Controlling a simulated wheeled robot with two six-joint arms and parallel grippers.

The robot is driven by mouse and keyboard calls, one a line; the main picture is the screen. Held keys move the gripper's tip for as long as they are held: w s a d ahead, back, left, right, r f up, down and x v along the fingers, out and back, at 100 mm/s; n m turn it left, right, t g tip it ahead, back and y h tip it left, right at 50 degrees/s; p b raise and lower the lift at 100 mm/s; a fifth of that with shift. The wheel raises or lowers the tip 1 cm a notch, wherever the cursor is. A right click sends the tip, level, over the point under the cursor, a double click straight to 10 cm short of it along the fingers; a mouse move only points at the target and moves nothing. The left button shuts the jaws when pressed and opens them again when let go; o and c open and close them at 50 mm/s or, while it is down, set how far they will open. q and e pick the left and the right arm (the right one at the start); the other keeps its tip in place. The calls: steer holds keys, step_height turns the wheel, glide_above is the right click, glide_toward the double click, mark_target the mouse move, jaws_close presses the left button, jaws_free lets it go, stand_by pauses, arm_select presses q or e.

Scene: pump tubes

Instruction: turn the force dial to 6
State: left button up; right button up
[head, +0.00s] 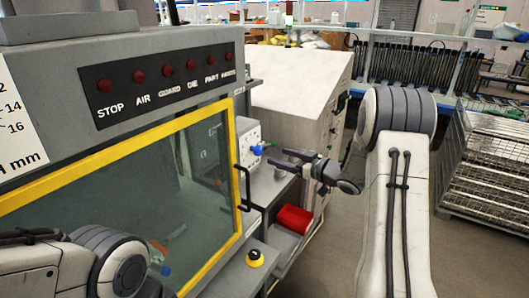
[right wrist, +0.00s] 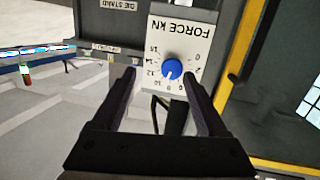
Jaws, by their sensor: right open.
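The force dial is a blue knob (right wrist: 172,69) on a white plate labelled FORCE kN (right wrist: 178,35), upside down in the right wrist view. Numbers ring the knob; a small pale mark shows on its lower left side, too small to read surely. In the head view the blue knob (head: 257,150) sits on the side of the white box beside the yellow-framed window. My right gripper (head: 274,158) is open in front of the knob, its fingers (right wrist: 159,72) either side of it in the wrist view, apparently not touching. My left arm shows at lower left; its gripper is out of view.
A black handle (head: 243,188) on the yellow-framed door (head: 228,130) stands left of my right gripper. A red bin (head: 294,219) and a yellow-based button (head: 255,258) lie below.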

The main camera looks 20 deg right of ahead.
mark_target(261, 151)
steer(key=w+a+n+y+p, duration=0.1)
steer(key=w+a+y+p, duration=0.2)
steer(key=w+a+p, duration=0.1)
steer(key=shift+r+y, duration=0.15)
steer(key=shift+y, duration=0.15)
steer(key=shift+w+a, duration=0.4)
steer(key=shift+w, duration=0.2)
